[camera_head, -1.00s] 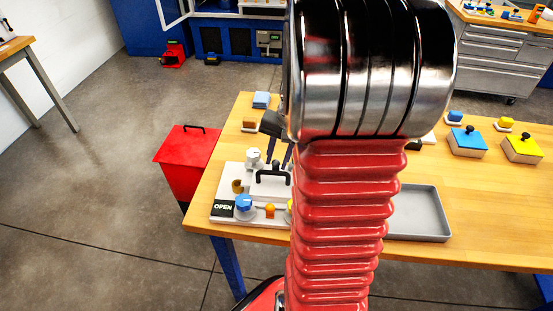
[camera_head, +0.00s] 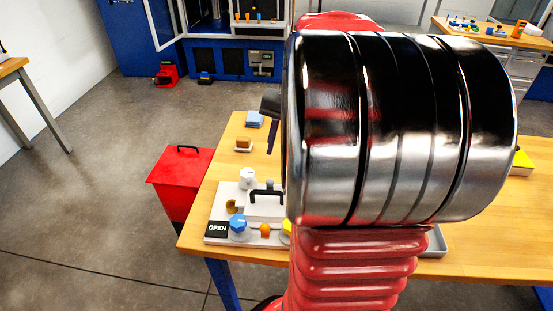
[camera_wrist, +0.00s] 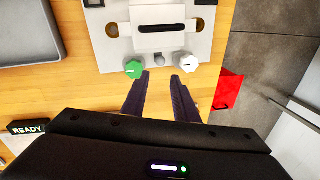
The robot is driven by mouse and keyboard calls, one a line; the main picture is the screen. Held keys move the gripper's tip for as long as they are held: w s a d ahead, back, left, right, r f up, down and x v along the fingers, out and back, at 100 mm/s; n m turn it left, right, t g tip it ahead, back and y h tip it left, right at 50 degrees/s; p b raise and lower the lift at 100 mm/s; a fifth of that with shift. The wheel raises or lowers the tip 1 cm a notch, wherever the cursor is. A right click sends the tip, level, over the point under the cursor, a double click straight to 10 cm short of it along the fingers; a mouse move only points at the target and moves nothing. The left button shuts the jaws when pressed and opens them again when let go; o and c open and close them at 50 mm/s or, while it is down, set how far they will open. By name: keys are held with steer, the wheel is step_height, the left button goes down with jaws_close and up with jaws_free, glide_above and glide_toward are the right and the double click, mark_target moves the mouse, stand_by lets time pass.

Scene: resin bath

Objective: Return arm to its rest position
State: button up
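My arm rises through the middle of the head view, its red ribbed sleeve topped by a large dark metallic joint that hides much of the bench. My gripper (camera_wrist: 160,76) is open in the wrist view, its two dark fingers apart with only bench top seen between them. In the head view part of it, a dark finger (camera_head: 273,138), shows left of the joint, above the pale panel. The panel (camera_wrist: 190,55) has a black handle (camera_wrist: 170,28), a green knob (camera_wrist: 134,69) and a white knob (camera_wrist: 188,62), the knobs just beyond the fingertips in the picture.
The wooden bench (camera_head: 205,195) carries an OPEN sign (camera_head: 217,229), a blue knob (camera_head: 238,222) and a blue block (camera_head: 255,119). A grey tray (camera_wrist: 25,35) and a READY sign (camera_wrist: 28,127) show in the wrist view. A red bin (camera_head: 180,168) stands left of the bench.

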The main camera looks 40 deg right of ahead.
steer(key=shift+s+d+r, duration=0.1)
steer(key=shift+s+r, duration=0.05)
steer(key=shift+r, duration=0.6)
steer(key=s+a+n+t, duration=0.1)
steer(key=s+a+n, duration=0.2)
steer(key=a, duration=1.1)
steer(key=s+a+n+t+h, duration=0.1)
steer(key=s+a+n+t, duration=0.1)
steer(key=a+n, duration=0.7)
steer(key=s+a+r, duration=0.1)
steer(key=a, duration=0.4)
steer(key=shift+t, duration=0.3)
steer(key=shift+s, duration=0.1)
